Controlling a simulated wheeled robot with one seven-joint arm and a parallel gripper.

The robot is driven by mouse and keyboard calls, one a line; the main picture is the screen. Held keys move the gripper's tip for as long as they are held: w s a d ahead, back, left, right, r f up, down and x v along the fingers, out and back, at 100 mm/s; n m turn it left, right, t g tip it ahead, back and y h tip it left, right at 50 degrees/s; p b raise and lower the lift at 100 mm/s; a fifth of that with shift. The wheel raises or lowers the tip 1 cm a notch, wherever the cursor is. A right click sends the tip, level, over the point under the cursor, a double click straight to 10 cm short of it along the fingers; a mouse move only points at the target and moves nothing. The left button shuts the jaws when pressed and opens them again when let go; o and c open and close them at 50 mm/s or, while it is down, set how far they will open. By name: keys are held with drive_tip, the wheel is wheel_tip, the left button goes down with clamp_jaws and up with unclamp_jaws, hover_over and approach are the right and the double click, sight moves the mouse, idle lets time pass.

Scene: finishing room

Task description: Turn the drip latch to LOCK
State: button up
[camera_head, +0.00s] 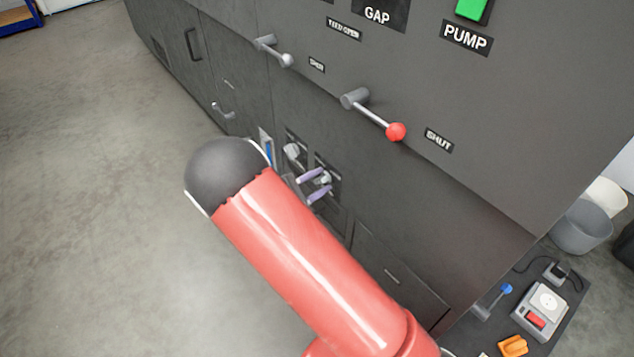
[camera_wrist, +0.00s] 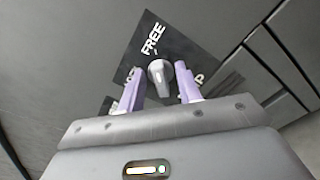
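The latch is a grey knob (camera_wrist: 160,74) on a dark plate (camera_wrist: 150,38) marked FREE, in the wrist view. Another label left of the knob and one on the right ending in P are partly hidden by my fingers. My gripper (camera_wrist: 160,84) is open, with one purple finger on each side of the knob and gaps visible between. In the head view the purple fingers of my gripper (camera_head: 314,185) flank the small grey knob (camera_head: 325,179) on the cabinet's lower front. My red arm hides part of this area.
A second knob (camera_head: 292,151) sits just left on the same front. Above are a red-balled lever (camera_head: 395,131) beside a SHUT label (camera_head: 438,140) and a grey-balled lever (camera_head: 287,60). A dark surface with a grey box (camera_head: 541,312) is at lower right. Open floor lies left.

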drive_tip(key=shift+c, duration=0.4)
drive_tip(key=c, duration=0.5)
drive_tip(key=n+p, duration=0.2)
drive_tip(key=n, duration=0.1)
drive_tip(key=shift+r+p, duration=0.2)
drive_tip(key=shift+p, duration=0.2)
drive_tip(key=n+p, duration=0.2)
drive_tip(key=n, duration=0.1)
drive_tip(key=shift+w+a+n, duration=0.1)
drive_tip(key=shift+n, duration=0.3)
drive_tip(key=n+p, duration=0.3)
drive_tip(key=n, duration=0.2)
drive_tip(key=shift+p, duration=0.3)
drive_tip(key=n+p, duration=0.1)
drive_tip(key=n, duration=0.2)
drive_tip(key=n+p, duration=0.1)
drive_tip(key=n, duration=0.2)
drive_tip(key=shift+w+a+f, duration=0.1)
drive_tip(key=shift+w+f, duration=0.05)
drive_tip(key=shift+f, duration=0.05)
